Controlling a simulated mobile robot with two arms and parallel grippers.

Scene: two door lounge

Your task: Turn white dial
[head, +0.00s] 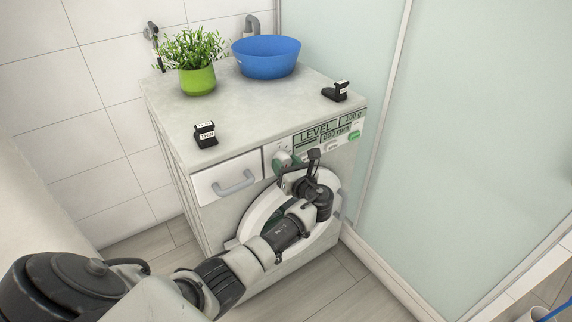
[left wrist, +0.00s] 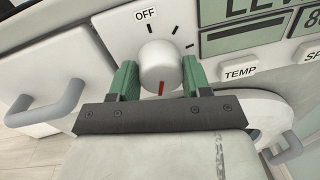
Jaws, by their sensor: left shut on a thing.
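The white dial (left wrist: 160,62) sits on the front panel of a washing machine (head: 170,112). In the left wrist view its red mark points down, away from the OFF label above it. My left gripper (left wrist: 160,78) has its green fingers on both sides of the dial and is shut on it. In the head view my left arm reaches from the lower left to the panel, and the dial (head: 281,159) shows partly beside my gripper (head: 288,161). My right gripper is not in view.
A drawer with a grey handle (head: 235,183) is left of the dial. A display (head: 320,132) and buttons are right of it. A plant in a green pot (head: 198,81), a blue basin (head: 266,60) and two small black items stand on top. A glass panel (head: 470,130) is at the right.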

